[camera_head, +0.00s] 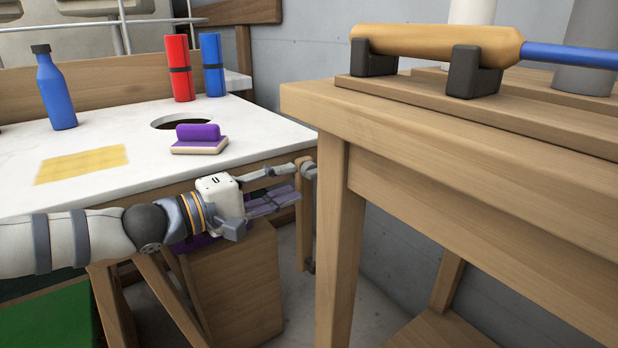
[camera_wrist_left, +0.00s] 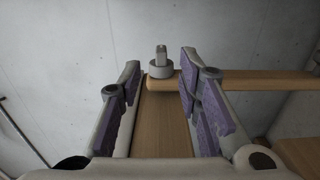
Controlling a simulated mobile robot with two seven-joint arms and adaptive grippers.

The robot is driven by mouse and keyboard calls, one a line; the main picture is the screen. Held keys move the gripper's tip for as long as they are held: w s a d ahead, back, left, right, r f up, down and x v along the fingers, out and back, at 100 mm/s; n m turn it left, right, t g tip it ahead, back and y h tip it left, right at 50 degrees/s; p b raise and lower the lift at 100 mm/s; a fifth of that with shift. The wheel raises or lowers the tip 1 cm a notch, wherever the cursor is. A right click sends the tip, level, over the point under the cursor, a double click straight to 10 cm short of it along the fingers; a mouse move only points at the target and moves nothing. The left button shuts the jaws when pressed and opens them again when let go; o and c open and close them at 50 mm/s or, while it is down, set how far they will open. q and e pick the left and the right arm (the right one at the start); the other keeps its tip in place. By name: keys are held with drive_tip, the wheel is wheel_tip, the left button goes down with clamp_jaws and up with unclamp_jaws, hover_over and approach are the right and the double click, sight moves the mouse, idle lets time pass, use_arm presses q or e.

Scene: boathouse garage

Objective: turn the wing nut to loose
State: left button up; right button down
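The wing nut (camera_wrist_left: 161,70) shows in the left wrist view as a grey round base with an upright tab. It sits by the end of a wooden bar, against a pale concrete wall. My left gripper (camera_wrist_left: 160,84) is open, with its purple-padded fingers on either side of the view and the nut ahead between their tips. I see no finger touching the nut. In the head view my left gripper (camera_head: 300,183) reaches right beside the near table's leg, its fingers apart. The nut cannot be made out clearly there. My right gripper is not in view.
A white-topped bench (camera_head: 90,165) behind holds a blue bottle (camera_head: 57,90), red roll (camera_head: 179,68), blue roll (camera_head: 212,65) and purple brush (camera_head: 199,138). The table leg (camera_head: 338,250) stands close to my gripper.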

sight(308, 175)
use_arm(q)
drive_tip(key=x, duration=0.2)
drive_tip(key=b+x, duration=0.1)
drive_tip(key=x, duration=0.2)
drive_tip(key=shift+f, duration=0.2)
drive_tip(key=shift+w+d+r, duration=0.15)
drive_tip(key=shift+w+d, duration=0.1)
drive_tip(key=shift+d, duration=0.05)
clamp_jaws()
drive_tip(key=shift+r, duration=0.1)
drive_tip(key=shift+w, duration=0.1)
